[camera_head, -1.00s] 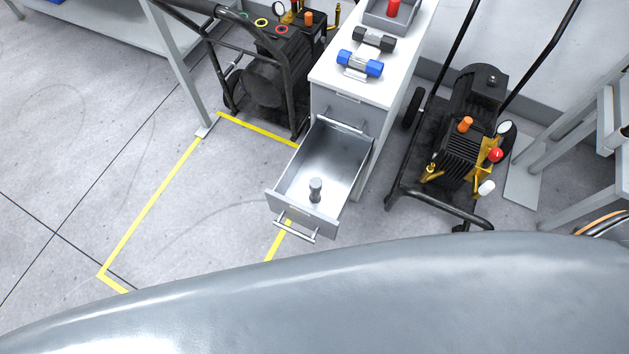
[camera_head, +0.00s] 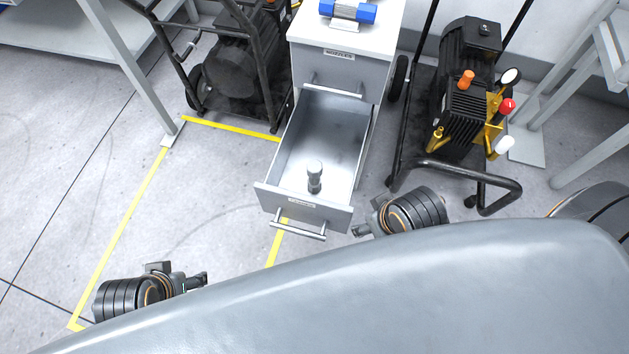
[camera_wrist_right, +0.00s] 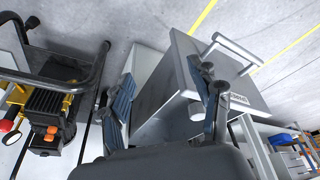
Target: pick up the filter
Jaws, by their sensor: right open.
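The filter appears to be the small grey cylinder with a rounded top (camera_head: 314,176), standing inside the open drawer (camera_head: 303,213) near its front wall. My right gripper (camera_head: 360,229) is just right of the drawer front, outside it and apart from the filter. In the right wrist view its two blue-padded fingers (camera_wrist_right: 165,75) are spread and empty, with the drawer (camera_wrist_right: 245,97) and its handle beyond them.
The white cabinet (camera_head: 345,60) carries a blue-ended part (camera_head: 347,11) on top. A wheeled black pump (camera_head: 462,110) stands close on the right, another machine (camera_head: 235,65) on the left. A table leg (camera_head: 140,85) is further left. The floor left of the drawer is clear.

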